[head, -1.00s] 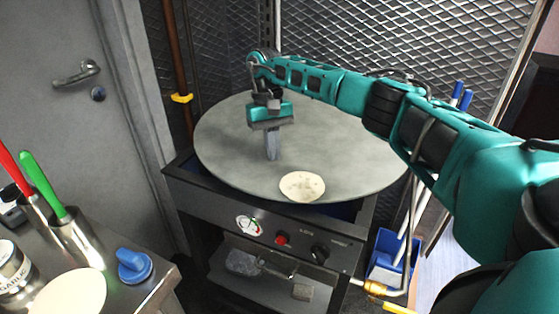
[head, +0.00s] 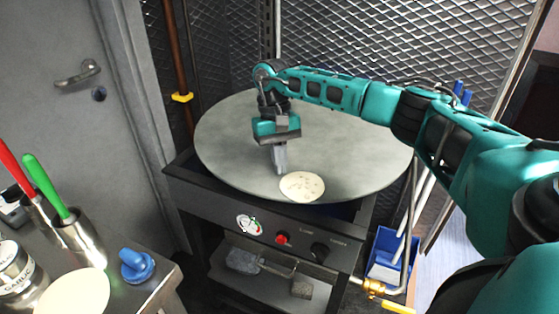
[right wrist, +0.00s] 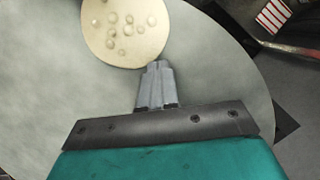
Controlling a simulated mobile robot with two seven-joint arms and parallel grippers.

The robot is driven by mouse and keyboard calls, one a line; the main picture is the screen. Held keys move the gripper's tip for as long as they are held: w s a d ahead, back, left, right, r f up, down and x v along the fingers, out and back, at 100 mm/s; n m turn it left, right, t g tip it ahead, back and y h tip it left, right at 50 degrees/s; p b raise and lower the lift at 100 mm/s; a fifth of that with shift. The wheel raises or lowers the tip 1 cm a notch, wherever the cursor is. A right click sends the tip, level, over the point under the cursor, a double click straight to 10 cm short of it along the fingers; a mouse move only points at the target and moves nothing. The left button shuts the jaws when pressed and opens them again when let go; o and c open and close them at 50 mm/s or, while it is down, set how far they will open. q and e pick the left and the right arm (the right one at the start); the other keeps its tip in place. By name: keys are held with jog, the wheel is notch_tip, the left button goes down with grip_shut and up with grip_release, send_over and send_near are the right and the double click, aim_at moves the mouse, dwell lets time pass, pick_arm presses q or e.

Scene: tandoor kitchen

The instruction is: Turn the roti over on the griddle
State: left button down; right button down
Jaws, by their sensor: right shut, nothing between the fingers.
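In the right wrist view the roti (right wrist: 125,30) shows raised bubbles and lies just beyond the fingertips. My right gripper (head: 280,170) points down over the griddle, just left of the roti. Its fingers (right wrist: 157,68) are shut together with nothing between them. They look very close to the roti's edge; I cannot tell whether they touch it. My left gripper is not in view.
The griddle stands on a dark stove with knobs and a red button (head: 282,239). A metal counter at lower left holds a pale disc (head: 72,293), a blue knob-shaped item (head: 136,265) and a cup (head: 82,238) of colored handles. Mesh walls stand behind the griddle.

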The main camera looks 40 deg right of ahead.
aim_at(286, 182)
jog(key=shift+s+a+p, duration=0.2)
jog(key=shift+s+a, duration=0.05)
jog(key=shift+s, duration=0.5)
jog(key=shift+s+a+p, duration=0.2)
jog(key=shift+s, duration=0.5)
jog(key=shift+w, duration=0.15)
